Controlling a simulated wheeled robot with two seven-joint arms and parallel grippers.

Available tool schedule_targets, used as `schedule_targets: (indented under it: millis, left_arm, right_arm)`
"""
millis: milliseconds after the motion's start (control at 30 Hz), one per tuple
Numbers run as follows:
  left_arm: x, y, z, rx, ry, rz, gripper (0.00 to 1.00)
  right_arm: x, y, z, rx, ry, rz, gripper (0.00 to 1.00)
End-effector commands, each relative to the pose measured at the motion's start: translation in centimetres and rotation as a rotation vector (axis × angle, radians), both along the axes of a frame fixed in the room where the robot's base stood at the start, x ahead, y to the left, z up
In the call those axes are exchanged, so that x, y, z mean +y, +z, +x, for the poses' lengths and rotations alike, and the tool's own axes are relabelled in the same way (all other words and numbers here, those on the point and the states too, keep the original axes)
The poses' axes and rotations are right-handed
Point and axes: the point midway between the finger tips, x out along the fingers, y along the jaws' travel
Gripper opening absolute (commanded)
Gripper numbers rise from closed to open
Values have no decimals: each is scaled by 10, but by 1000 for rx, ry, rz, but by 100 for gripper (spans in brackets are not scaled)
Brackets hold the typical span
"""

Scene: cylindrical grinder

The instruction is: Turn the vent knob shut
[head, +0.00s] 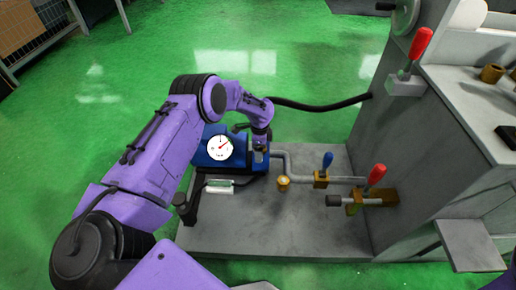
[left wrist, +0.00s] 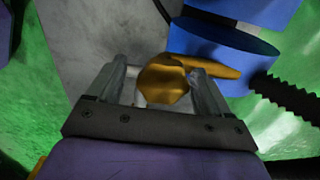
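The brass vent knob (left wrist: 163,82) shows in the left wrist view, with a rounded, faceted face. It is between the two fingers of my left gripper (left wrist: 158,88). The right finger is close against the knob's side, and a narrow gap shows at the left finger, so the gripper looks open around it. In the head view my left gripper (head: 261,146) points down at the right end of the blue pump unit (head: 237,161). There the knob is mostly hidden by the gripper. My right gripper is out of view.
A round white gauge (head: 220,147) stands in front of the blue unit. A grey pipe runs right to valves with a blue lever (head: 327,160) and a red lever (head: 376,175). A brass fitting (head: 284,183) is nearby. A black hose (head: 320,105) passes behind.

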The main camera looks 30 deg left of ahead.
Motion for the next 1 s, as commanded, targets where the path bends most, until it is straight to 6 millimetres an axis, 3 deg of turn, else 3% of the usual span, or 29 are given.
schedule_targets:
  millis: [167, 400, 600, 1000]
  left_arm:
    - [0, 10, 2, -5, 1, -1, 80]
    - [-1, 67, 1, -5, 0, -1, 80]
    - [0, 100, 0, -1, -1, 0, 80]
    - [0, 105, -1, 0, 0, 0, 80]
  right_arm:
    - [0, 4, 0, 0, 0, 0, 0]
    - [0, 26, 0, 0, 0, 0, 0]
    - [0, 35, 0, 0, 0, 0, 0]
    - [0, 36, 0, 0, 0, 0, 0]
